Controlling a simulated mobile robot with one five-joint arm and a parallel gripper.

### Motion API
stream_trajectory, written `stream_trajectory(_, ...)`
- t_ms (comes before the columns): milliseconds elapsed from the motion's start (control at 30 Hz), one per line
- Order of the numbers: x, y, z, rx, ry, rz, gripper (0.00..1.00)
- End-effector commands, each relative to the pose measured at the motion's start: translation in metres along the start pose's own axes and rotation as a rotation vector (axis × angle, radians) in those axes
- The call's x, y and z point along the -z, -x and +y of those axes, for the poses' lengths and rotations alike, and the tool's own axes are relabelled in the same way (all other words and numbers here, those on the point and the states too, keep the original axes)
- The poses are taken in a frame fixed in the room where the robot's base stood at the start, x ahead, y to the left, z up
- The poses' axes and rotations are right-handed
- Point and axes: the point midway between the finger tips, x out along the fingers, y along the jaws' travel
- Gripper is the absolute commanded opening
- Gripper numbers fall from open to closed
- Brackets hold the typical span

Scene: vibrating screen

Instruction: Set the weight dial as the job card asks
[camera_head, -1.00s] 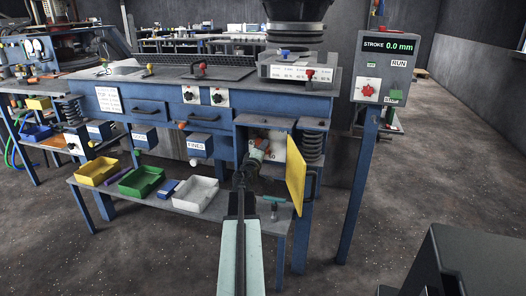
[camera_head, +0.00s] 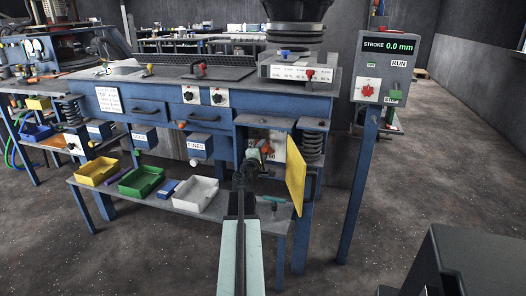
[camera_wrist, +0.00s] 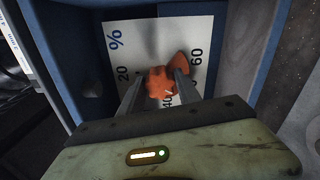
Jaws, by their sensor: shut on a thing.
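The weight dial is a white plate (camera_wrist: 150,35) with a % sign and marks 20, 40 and 60 in the wrist view; it also shows in the head view (camera_head: 279,148), inside the bench's right-hand cabinet. Its orange knob (camera_wrist: 158,83) sits between the two fingers of my gripper (camera_wrist: 155,88), which is shut on it. One orange end of the knob reaches up and right, toward the 60 side. Which end is the pointer, and its exact reading, I cannot tell. The white job card (camera_head: 109,100) hangs on the bench front at left, too small to read.
An open yellow door (camera_head: 296,175) stands just right of the dial. A spring (camera_head: 312,148) is behind it. A lower shelf holds yellow (camera_head: 96,171), green (camera_head: 141,181) and white (camera_head: 196,194) bins. A control box (camera_head: 384,68) reads stroke 0.0 mm.

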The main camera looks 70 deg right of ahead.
Motion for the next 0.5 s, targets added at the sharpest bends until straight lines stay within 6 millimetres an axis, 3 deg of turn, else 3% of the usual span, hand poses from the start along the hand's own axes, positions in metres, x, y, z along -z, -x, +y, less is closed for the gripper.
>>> stream_trajectory(233,-0.0015,-0.0011,0.0002,0.000,0.001,-0.003,0.00)
stream_trajectory(267,-0.0015,-0.0011,0.0002,0.000,0.001,-0.003,0.43)
stream_trajectory(300,-0.0015,-0.0012,0.0002,0.000,0.000,-0.003,0.54)
stream_trajectory(333,-0.0014,-0.0011,0.0002,0.000,0.000,-0.003,0.61)
stream_trajectory(500,-0.0009,-0.0006,0.0001,0.000,0.000,-0.002,0.61)
